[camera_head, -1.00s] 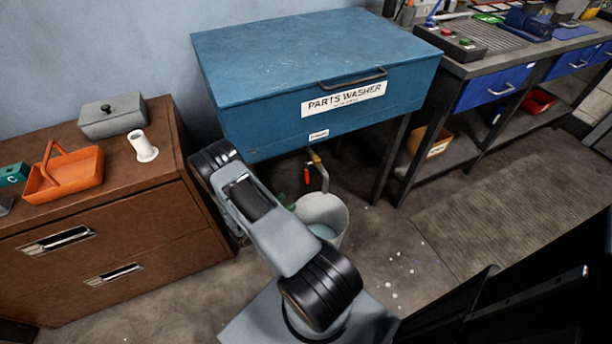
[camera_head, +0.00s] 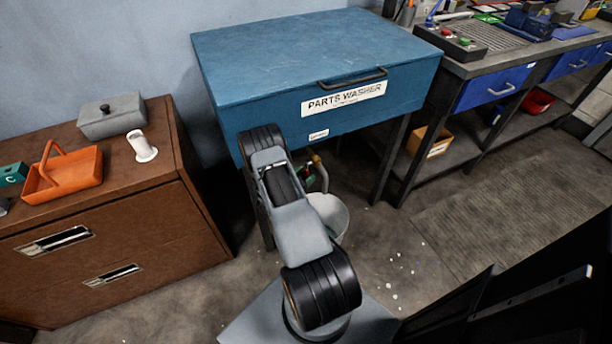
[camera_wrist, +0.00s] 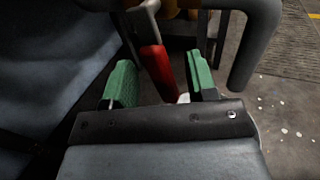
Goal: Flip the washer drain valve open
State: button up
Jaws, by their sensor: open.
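The blue parts washer (camera_head: 300,65) stands against the wall. Its drain valve (camera_head: 316,160) shows as a brass bit under the front, with a grey spout pipe (camera_head: 323,180) bending down. The valve's red lever (camera_wrist: 158,70) hangs down, slightly tilted, in the wrist view. My gripper (camera_wrist: 160,62) is open, with its green-padded fingers on either side of the red lever. The lever looks closer to the right finger; I cannot tell whether they touch. The spout pipe also shows in the wrist view (camera_wrist: 258,45), right of the fingers. In the head view my arm hides most of the lever.
A pale bucket (camera_head: 335,215) stands on the floor under the spout, partly behind my arm. A brown cabinet (camera_head: 110,230) with an orange basket (camera_head: 75,178) is at the left. A workbench (camera_head: 480,62) is at the right.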

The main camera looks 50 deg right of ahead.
jog(key=shift+d, duration=0.5)
jog(key=shift+c, duration=0.3)
